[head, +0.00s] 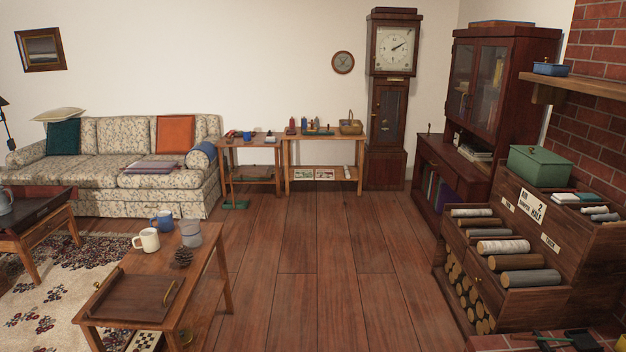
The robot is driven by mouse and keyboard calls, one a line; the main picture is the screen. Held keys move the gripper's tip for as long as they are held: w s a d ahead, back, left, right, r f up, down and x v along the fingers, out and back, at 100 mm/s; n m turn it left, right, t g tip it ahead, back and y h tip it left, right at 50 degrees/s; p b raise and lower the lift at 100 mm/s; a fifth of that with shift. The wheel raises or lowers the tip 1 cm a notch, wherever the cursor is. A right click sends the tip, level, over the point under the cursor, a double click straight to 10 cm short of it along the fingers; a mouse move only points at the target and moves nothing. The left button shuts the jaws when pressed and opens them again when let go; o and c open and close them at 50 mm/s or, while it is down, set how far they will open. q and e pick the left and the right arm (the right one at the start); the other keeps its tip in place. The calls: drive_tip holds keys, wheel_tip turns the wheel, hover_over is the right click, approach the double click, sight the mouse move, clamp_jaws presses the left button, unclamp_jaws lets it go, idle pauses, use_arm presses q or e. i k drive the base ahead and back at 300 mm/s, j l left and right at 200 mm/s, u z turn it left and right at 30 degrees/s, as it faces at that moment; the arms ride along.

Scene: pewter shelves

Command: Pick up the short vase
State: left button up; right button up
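No vase can be made out with certainty. A short grey vessel (190,234) stands upright at the far end of the low wooden table (207,264) at the left front; it may be the short vase, but I cannot tell. Beside it on the table are a blue mug (163,220), a cream mug (146,240) and a pinecone (181,258). Small items on the back side tables are too small to identify. Neither of my grippers is in view.
The wooden floor (312,270) is clear in the middle. A sofa (165,181) stands at the back left. Two side tables (299,141) and a tall clock (389,125) line the back wall. A cabinet (512,100) and a log bin (533,303) stand on the right.

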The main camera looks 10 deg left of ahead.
sight(191, 233)
drive_tip(key=i+j+u, duration=0.15)
drive_tip(key=i, duration=1.3)
drive_tip(key=i+u, duration=0.3)
drive_tip(key=i+l+u, duration=0.25)
drive_tip(key=i, duration=0.25)
drive_tip(key=i+l+u, duration=0.3)
drive_tip(key=i+u, duration=0.3)
drive_tip(key=i+l+u, duration=0.3)
drive_tip(key=i+j, duration=0.05)
drive_tip(key=j, duration=0.05)
